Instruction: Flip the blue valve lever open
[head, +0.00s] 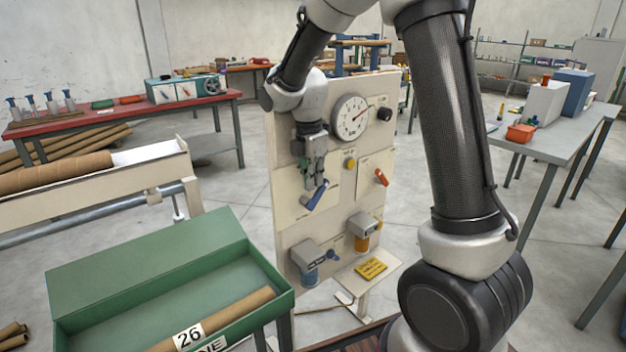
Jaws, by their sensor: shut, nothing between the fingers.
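The blue valve lever (315,197) is on the front of the upright beige panel (286,208), left of its middle. It slants from upper right to lower left. My gripper (320,183) is in front of the panel, pointing down, with its fingertips at the upper end of the blue lever. The gripper is shut and empty. I cannot tell from this view whether the fingertips touch the lever. The gripper body covers part of the panel above the lever.
A red lever (381,177), a dial gauge (350,117) and a black knob (384,114) are on the panel. A green bin (160,262) with a tube stands at left front.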

